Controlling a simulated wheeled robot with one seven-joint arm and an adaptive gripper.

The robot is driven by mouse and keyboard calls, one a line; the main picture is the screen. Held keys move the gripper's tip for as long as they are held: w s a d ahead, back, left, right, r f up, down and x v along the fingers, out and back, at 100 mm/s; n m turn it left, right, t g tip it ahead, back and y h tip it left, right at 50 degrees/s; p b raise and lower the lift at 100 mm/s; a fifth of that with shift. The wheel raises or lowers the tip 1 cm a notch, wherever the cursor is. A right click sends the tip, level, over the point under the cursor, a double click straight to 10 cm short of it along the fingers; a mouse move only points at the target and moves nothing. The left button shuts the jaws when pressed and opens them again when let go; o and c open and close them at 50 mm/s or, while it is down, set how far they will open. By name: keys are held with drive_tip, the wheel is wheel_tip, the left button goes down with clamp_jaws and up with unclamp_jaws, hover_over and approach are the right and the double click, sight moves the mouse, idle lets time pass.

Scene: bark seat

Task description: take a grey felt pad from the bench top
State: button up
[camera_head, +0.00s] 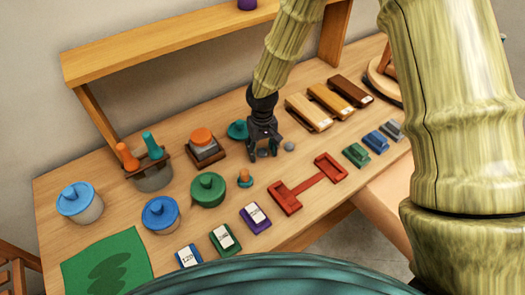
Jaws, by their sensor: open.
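Two small grey round pads lie on the bench top (330,205) near its middle. One grey pad (289,146) lies in the open just right of my gripper. The other grey pad (263,153) shows between the fingers of my gripper (265,156). My gripper is black, points down and has its fingers apart. I cannot tell how high the fingertips are above the bench or whether they touch the pad.
A green lid (238,130) and a small orange-topped piece (245,178) lie close left of my gripper. A red bar-shaped holder (310,185) is in front right. Wooden blocks (308,112) stand behind right. A raised shelf (160,50) spans the back.

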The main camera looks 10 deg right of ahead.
drive_tip(key=c, duration=0.7)
